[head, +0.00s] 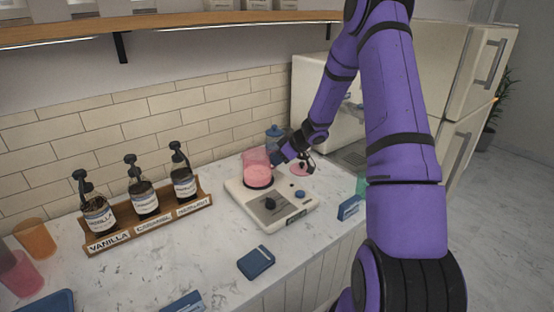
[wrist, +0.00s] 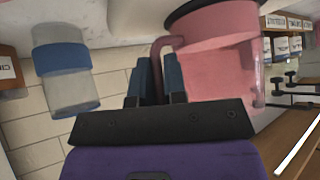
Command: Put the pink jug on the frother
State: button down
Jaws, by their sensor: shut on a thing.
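The pink jug (head: 257,173) is upright at the back-left part of the white frother (head: 240,197), over its dark round plate. From the head view I cannot tell whether its base touches the plate. The frother has a dark knob and a blue button on top. My gripper (head: 283,156) reaches in from the right at the jug's right side. In the wrist view the pink jug (wrist: 225,75) fills the upper right, and my gripper (wrist: 160,80) is shut on its handle, part of which the fingers hide.
A wooden rack (head: 150,222) with syrup bottles stands left. Orange (head: 35,238) and pink (head: 18,274) cups stand far left.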

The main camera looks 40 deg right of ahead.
jog(key=c, duration=1.2)
grip_release()
jog(key=shift+o, duration=0.2)
jog(key=v, duration=1.2)
jog(key=s+a+r+m+g+h, duration=0.1)
jog(key=s+a+r, duration=0.4)
jog(key=a+r, duration=0.35)
jog(key=s+a+r+m+g+h, duration=0.1)
jog(key=s+a+r+g, duration=0.1)
jog(key=s+a+r, duration=0.5)
jog(key=s+a+r+m+h, duration=0.2)
jog(key=s+a+r, duration=0.1)
jog(key=s, duration=0.6)
jog(key=s+a+r+m+t+h, duration=0.1)
jog(key=s+a+r+m, duration=0.2)
jog(key=s+a, duration=0.3)
jog(key=s+r, duration=0.1)
jog(key=s, duration=0.3)
jog(key=shift+r+t+h, duration=0.2)
jog(key=shift+t+h, duration=0.1)
jog(key=shift+h, duration=0.1)
